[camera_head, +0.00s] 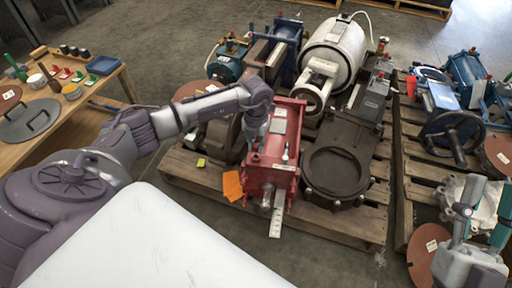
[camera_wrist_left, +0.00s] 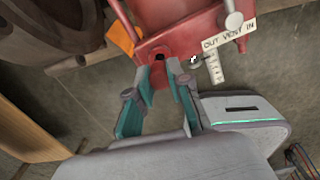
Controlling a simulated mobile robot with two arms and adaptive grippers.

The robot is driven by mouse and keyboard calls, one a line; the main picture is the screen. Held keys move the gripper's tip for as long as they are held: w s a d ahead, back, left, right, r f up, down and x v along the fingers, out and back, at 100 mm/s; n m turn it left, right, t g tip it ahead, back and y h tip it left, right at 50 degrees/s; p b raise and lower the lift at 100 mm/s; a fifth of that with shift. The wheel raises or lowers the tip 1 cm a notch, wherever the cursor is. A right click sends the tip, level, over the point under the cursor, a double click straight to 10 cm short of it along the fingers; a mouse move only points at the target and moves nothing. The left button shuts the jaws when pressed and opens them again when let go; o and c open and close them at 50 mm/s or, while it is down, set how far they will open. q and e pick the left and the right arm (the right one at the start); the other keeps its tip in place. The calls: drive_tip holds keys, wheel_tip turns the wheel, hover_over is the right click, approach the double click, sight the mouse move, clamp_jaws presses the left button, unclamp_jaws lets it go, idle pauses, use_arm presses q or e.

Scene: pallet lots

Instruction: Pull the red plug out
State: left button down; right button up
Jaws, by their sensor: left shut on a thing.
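The red machine (camera_head: 272,160) stands on a pallet, with a white label strip hanging at its front. My left gripper (camera_head: 254,148) reaches down to its left side. In the left wrist view, the two teal-lined fingers of this gripper (camera_wrist_left: 165,68) meet the edge of the red housing (camera_wrist_left: 190,32), close to a dark round hole. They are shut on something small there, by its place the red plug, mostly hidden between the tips. A tag reading "OUT VENT IN" (camera_wrist_left: 229,36) hangs to the right. My right gripper (camera_head: 482,215) is at the lower right, fingers apart, empty.
A dark round-flanged casting (camera_head: 338,170) stands close to the right of the red machine. An orange tag (camera_head: 232,186) lies at its left. A white cylinder (camera_head: 335,45) and blue pumps stand behind. A wooden table (camera_head: 75,115) is at the left. A second loaded pallet (camera_head: 415,180) is at the right.

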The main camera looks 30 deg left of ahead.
use_arm(q)
drive_tip(key=shift+r+p, duration=0.45)
drive_tip(key=shift+r, duration=0.35)
drive_tip(key=shift+r+p, duration=0.55)
drive_tip(key=shift+p, duration=0.15)
use_arm(e)
drive_tip(key=w+f+g+h, duration=0.2)
drive_tip(key=w+f+g, duration=0.1)
drive_tip(key=f+g, duration=0.3)
drive_tip(key=shift+w+f, duration=0.4)
drive_tip(key=shift+f, duration=0.8)
drive_tip(key=shift+d, duration=0.1)
